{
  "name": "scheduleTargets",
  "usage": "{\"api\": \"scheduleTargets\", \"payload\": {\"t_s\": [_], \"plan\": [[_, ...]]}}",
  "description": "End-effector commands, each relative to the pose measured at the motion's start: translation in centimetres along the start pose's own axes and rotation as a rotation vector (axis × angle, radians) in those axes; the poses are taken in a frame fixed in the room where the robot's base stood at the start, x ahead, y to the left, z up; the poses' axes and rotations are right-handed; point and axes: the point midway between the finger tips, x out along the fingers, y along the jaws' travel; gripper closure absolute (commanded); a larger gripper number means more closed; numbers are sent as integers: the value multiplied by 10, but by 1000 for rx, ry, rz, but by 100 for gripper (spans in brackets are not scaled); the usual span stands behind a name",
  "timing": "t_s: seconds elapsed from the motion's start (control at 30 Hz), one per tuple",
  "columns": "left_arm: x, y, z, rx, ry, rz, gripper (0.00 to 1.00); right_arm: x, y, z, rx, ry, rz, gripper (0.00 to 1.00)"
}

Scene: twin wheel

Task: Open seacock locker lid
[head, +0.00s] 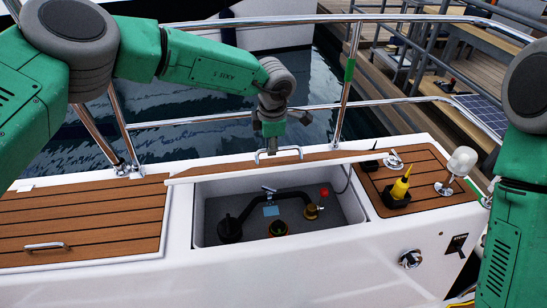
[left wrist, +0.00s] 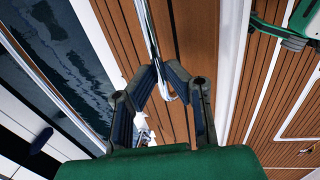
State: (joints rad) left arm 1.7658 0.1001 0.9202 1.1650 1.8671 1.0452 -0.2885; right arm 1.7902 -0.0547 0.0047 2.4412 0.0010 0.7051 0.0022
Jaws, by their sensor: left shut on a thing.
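The seacock locker lid (head: 225,169) is teak with a pale edge. It is tilted up at the back of its locker and seen almost edge-on in the head view. My left gripper (head: 271,147) is shut on the lid's chrome handle (head: 279,152). In the left wrist view the gripper's fingers (left wrist: 165,82) close around the handle (left wrist: 149,30), with teak planks behind. The locker (head: 208,205) is uncovered, showing dark pipework (head: 236,222), a red-topped valve (head: 323,192) and a blue tag (head: 271,211). My right gripper is out of view.
A closed teak lid (head: 85,215) with its own handle (head: 45,246) lies left. A yellow-and-black tool (head: 400,187) and a white-domed fitting (head: 461,162) stand on the right teak panel. Chrome railing (head: 347,90) runs behind, with water beyond.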

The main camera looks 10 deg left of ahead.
Motion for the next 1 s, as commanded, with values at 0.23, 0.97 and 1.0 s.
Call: {"api": "scheduleTargets", "payload": {"t_s": [0.23,0.97,1.0], "plan": [[-19,47,1,-4,-5,5,100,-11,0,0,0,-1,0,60],[-28,96,1,0,-1,-1,100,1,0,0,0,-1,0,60],[-28,97,1,0,-1,-1,100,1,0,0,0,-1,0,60]]}}
